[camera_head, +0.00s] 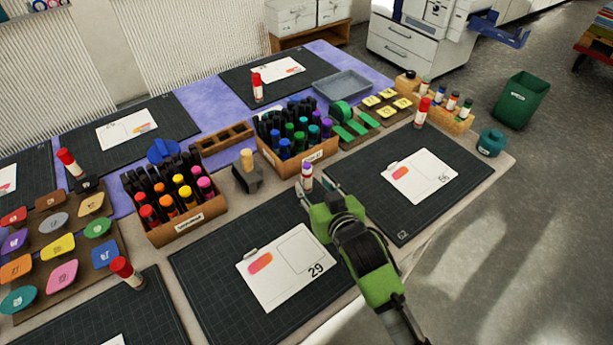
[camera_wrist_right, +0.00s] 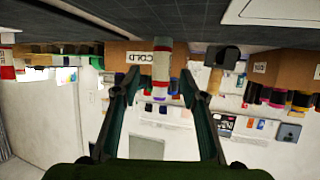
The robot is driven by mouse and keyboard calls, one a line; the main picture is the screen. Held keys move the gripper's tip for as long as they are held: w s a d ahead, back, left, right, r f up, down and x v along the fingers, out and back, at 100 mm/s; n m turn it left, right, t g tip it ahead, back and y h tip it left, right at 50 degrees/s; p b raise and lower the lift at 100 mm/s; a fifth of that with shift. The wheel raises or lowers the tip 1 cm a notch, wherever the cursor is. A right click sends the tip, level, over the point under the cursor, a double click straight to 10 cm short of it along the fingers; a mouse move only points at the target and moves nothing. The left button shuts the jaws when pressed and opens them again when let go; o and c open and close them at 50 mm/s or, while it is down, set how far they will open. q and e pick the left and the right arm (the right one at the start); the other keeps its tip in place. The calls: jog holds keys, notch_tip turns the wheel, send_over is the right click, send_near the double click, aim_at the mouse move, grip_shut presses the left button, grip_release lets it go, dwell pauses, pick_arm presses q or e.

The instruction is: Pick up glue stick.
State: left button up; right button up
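A glue stick (camera_head: 306,179) with a white body and purple cap stands upright on the table, close in front of the box of cool-coloured markers. My right gripper (camera_head: 313,188) is low over the table, with its fingers pointing at this stick. In the right wrist view, which is upside down, the glue stick (camera_wrist_right: 161,70) appears between the tips of the two spread fingers (camera_wrist_right: 158,82). A gap shows on both sides; I cannot tell how deep it sits between them. Red-capped glue sticks stand elsewhere: one (camera_head: 126,272) at lower left, one (camera_head: 422,112) at right. My left gripper is not in view.
The cool marker box (camera_head: 300,158) is right behind the stick. A warm marker box (camera_head: 186,226) and a dark stamp-like object (camera_head: 247,179) stand left. Dark mats with cards (camera_head: 275,282) lie on both sides of my right arm. A grey tray (camera_head: 342,85) is farther back.

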aim_at(309, 181)
jog(key=shift+w+a+f, duration=0.1)
jog(key=shift+w, duration=0.25)
jog(key=x, duration=0.4)
jog(key=shift+w+a, duration=0.25)
jog(key=shift+w, duration=0.1)
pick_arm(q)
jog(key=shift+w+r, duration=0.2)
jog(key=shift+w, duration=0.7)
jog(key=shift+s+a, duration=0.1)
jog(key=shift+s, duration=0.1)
pick_arm(e)
grip_shut()
